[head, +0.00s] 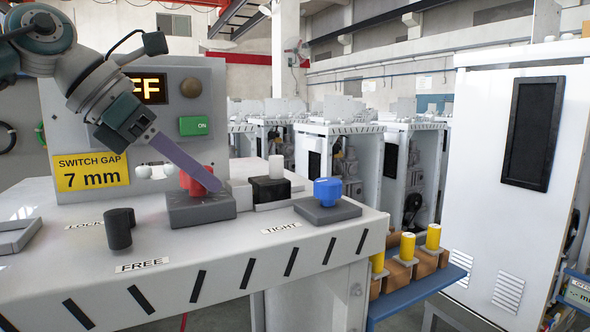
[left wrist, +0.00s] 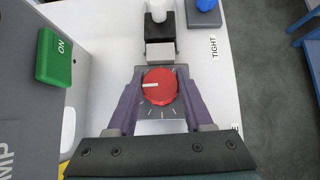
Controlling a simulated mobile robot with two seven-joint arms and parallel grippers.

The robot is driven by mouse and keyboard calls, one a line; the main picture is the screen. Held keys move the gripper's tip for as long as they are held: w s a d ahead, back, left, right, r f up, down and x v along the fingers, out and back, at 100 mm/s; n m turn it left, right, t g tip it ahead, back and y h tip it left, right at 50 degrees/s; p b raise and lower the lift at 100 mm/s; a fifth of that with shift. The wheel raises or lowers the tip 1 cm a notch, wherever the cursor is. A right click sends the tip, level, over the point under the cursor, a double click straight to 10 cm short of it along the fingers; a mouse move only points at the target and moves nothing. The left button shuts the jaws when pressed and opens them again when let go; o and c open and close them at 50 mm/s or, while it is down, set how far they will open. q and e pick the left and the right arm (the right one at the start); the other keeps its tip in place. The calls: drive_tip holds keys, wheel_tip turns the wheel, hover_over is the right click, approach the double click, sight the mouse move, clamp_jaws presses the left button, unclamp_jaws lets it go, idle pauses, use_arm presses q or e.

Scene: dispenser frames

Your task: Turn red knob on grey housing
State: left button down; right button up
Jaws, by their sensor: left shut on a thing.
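The red knob (head: 190,180) sits on top of the grey housing (head: 190,213) on the workbench, and a finger partly hides it in the head view. In the left wrist view the red knob (left wrist: 162,94) shows a white pointer mark directed left. Tick marks run along the near side of the knob on the grey housing (left wrist: 160,122). My left gripper (head: 205,178) reaches down from the upper left. Its purple fingers are shut on the knob, one on each side, as the left wrist view shows. My right gripper is in neither view.
A blue knob (head: 327,190) on a grey plate and a white peg (head: 276,167) on a dark block stand right of the housing. A black knob (head: 119,228) stands at front left. Behind is a panel with a green ON button (head: 195,125) and yellow sign (head: 92,171).

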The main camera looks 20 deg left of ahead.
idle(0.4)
use_arm(q)
drive_tip(key=shift+c, duration=1.5)
unclamp_jaws()
drive_tip(key=b+v, duration=0.2)
drive_tip(key=v, duration=0.8)
drive_tip(key=shift+w+f, duration=0.1)
